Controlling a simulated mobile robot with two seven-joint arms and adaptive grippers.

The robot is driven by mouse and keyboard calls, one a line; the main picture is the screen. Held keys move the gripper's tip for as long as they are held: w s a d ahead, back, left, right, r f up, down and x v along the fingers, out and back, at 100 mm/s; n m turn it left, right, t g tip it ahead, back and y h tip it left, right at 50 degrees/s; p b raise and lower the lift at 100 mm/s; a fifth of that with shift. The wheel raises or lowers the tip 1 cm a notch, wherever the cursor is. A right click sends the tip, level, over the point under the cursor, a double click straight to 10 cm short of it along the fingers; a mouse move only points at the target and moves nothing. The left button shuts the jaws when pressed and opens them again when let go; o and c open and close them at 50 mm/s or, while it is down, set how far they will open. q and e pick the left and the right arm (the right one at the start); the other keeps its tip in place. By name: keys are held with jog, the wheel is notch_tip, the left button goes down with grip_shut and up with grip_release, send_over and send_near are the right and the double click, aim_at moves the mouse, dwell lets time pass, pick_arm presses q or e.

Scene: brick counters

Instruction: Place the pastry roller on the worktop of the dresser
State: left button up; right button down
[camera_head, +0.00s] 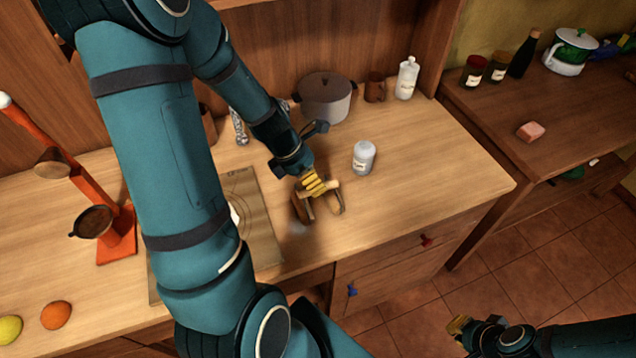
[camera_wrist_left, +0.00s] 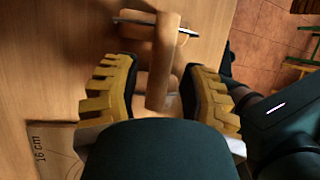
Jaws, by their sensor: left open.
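The pastry roller, a pale wooden piece with a short cylinder, shows in the left wrist view (camera_wrist_left: 163,60) between my left gripper's two yellow fingers. In the head view the roller (camera_head: 334,186) is at the dresser's worktop (camera_head: 430,175), near its front edge and partly hidden by the fingers. My left gripper (camera_head: 315,192) is open around the roller, with a visible gap beside it in the wrist view. Whether the roller rests fully on the wood is hard to tell. My right gripper (camera_head: 460,325) is low over the floor, away from the worktop; its opening is unclear.
A grey pot (camera_head: 326,97), a brown cup (camera_head: 375,87) and a white bottle (camera_head: 407,78) stand behind. A board (camera_head: 262,225) lies to the left. The worktop's right part is clear.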

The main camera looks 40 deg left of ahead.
pick_arm(q)
jog(key=p+v, duration=0.2)
jog(key=v, duration=0.7)
jog(key=shift+r+p, duration=0.4)
pick_arm(e)
jog(key=r, duration=0.4)
jog(key=shift+s+d, duration=0.1)
jog(key=shift+d, duration=0.1)
pick_arm(q)
jog(key=shift+s+d, duration=0.1)
